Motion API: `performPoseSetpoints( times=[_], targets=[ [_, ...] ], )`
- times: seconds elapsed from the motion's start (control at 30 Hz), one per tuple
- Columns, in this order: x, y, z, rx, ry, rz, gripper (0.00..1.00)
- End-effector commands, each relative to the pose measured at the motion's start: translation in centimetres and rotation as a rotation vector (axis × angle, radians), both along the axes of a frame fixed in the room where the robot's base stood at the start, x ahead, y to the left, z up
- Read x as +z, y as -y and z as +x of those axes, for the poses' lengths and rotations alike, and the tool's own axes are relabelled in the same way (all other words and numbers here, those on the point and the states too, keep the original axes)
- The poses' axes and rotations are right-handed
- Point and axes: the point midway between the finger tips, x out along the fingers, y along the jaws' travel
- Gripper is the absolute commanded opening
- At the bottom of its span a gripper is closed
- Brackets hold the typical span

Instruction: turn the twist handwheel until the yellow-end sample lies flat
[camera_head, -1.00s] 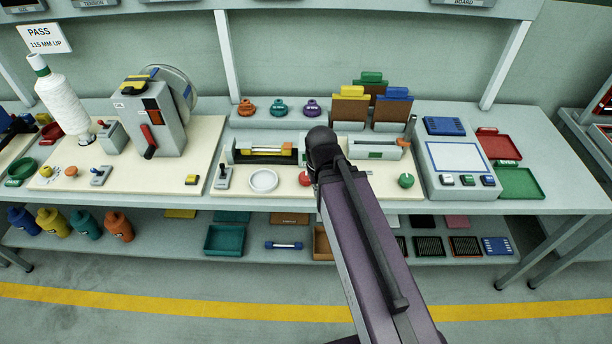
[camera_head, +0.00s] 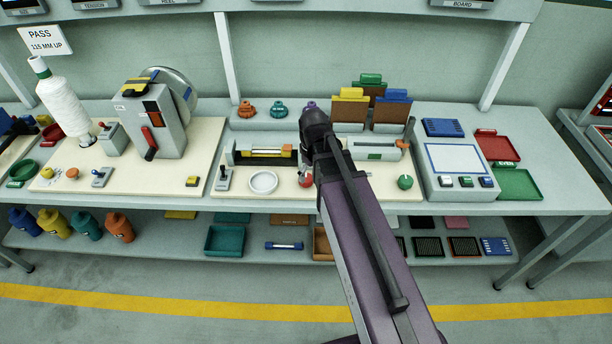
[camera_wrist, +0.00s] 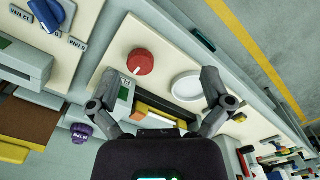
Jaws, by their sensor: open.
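The tester on the cream board holds a pale sample bar with yellow on it (camera_head: 266,152); its yellow part shows between my fingers in the wrist view (camera_wrist: 156,112). I cannot tell whether it lies flat or twisted. A red round knob (camera_wrist: 140,62) stands in front of the tester and shows partly beside my arm in the head view (camera_head: 305,180). A green round knob (camera_head: 405,182) stands farther right. No wheel is clearly marked as the twist handwheel. My gripper (camera_wrist: 163,98) is open and empty above the tester, fingers apart; the arm hides the tester's middle in the head view.
A white round dish (camera_head: 263,181) and a small lever box (camera_head: 223,176) stand left of the red knob. Upright coloured boards (camera_head: 350,108) stand behind the tester. A grey console (camera_head: 455,160) stands to the right.

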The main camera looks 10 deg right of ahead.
Motion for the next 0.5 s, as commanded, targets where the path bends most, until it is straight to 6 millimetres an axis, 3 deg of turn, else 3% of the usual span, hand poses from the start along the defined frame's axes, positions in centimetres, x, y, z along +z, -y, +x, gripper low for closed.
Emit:
performPoseSetpoints(
  times=[0.03,0.2,0.5],
  targets=[
    [0.4,0.0,1.7,0.067,0.0,0.0,1.0],
    [0.9,0.0,5.1,0.307,0.0,0.0,1.0],
    [1.5,0.0,8.9,0.606,0.0,0.001,1.0]
  ],
)
